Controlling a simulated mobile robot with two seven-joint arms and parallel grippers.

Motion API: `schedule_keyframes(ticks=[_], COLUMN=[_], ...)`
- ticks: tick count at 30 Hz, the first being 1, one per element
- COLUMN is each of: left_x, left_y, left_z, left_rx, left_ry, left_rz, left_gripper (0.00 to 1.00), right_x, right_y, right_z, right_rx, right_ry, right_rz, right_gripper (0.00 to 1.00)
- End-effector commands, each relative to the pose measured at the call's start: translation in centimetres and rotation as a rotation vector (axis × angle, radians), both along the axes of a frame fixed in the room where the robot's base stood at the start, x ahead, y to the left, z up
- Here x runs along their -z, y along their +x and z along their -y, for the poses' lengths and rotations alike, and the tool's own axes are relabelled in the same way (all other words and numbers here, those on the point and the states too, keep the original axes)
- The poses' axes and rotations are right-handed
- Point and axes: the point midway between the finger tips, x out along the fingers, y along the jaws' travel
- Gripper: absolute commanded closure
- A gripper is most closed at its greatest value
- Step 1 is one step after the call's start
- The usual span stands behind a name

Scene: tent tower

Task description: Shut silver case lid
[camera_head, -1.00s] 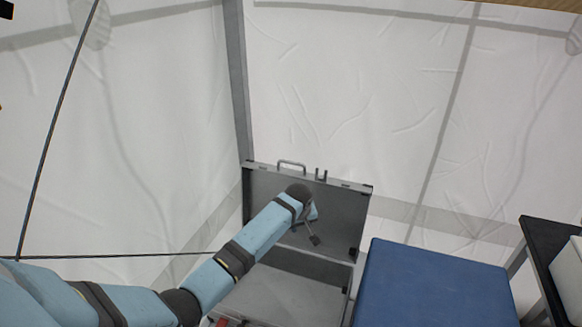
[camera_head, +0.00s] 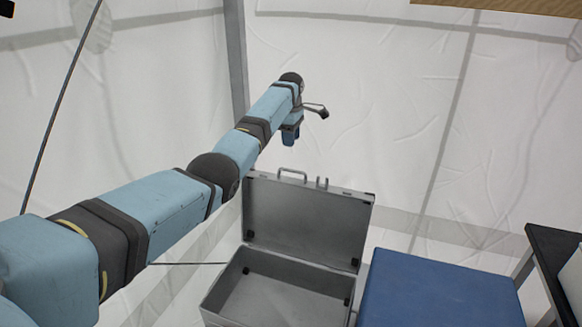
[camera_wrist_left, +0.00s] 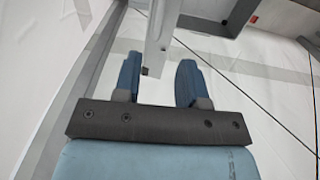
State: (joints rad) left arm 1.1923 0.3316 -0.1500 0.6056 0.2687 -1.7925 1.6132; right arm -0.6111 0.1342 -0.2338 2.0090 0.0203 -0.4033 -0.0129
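The silver case stands open in the head view. Its lid (camera_head: 305,218) is raised roughly upright, with a handle (camera_head: 292,174) on its top edge. Its base (camera_head: 290,290) is open towards me and looks empty. My left gripper (camera_head: 291,138) is above the lid's top edge, apart from it, fingers pointing down. In the left wrist view its two blue fingers (camera_wrist_left: 160,88) are spread, with nothing held. A pale grey bar-like part, probably the lid seen edge-on (camera_wrist_left: 161,35), shows beyond and between them. My right gripper is not in view.
A blue box-like surface (camera_head: 435,292) stands right of the case. A black-topped table (camera_head: 552,262) is at the far right. White tent walls and a grey pole (camera_head: 236,60) are behind the case. A thin dark cord crosses at left.

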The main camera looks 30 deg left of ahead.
Motion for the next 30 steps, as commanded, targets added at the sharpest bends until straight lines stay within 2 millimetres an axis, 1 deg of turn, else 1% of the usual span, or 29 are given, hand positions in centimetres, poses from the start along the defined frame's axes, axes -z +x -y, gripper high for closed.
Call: schedule_keyframes(ticks=[1, 9, 12, 15, 18, 21, 28, 29, 30], left_x=[1.3, 7.0, 8.6, 9.9, 10.6, 10.9, 10.9, 10.9, 10.9], left_y=[-0.1, 0.0, 0.0, 0.0, 0.1, 0.1, 0.1, 0.1, 0.1], left_z=[0.0, 0.0, 0.0, 0.0, 0.0, 0.0, 0.0, 0.0, 0.0], left_rx=[0.0, 0.001, 0.001, 0.002, 0.002, 0.003, 0.003, 0.003, 0.003], left_ry=[0.0, 0.001, 0.001, 0.002, 0.002, 0.002, 0.002, 0.002, 0.001], left_rz=[-0.004, -0.002, -0.001, 0.0, 0.001, 0.001, 0.001, 0.001, 0.002], left_gripper=[0.62, 0.62, 0.62, 0.62, 0.62, 0.62, 0.62, 0.64, 0.73], right_x=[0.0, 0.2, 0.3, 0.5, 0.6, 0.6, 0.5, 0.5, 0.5], right_y=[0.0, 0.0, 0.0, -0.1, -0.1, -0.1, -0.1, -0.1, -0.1], right_z=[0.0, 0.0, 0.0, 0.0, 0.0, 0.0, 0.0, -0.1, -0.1], right_rx=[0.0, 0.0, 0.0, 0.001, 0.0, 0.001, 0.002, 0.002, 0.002], right_ry=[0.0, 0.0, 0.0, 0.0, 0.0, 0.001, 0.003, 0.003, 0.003], right_rz=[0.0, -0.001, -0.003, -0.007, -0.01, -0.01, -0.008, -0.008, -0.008], right_gripper=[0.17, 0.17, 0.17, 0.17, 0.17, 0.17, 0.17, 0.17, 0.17])
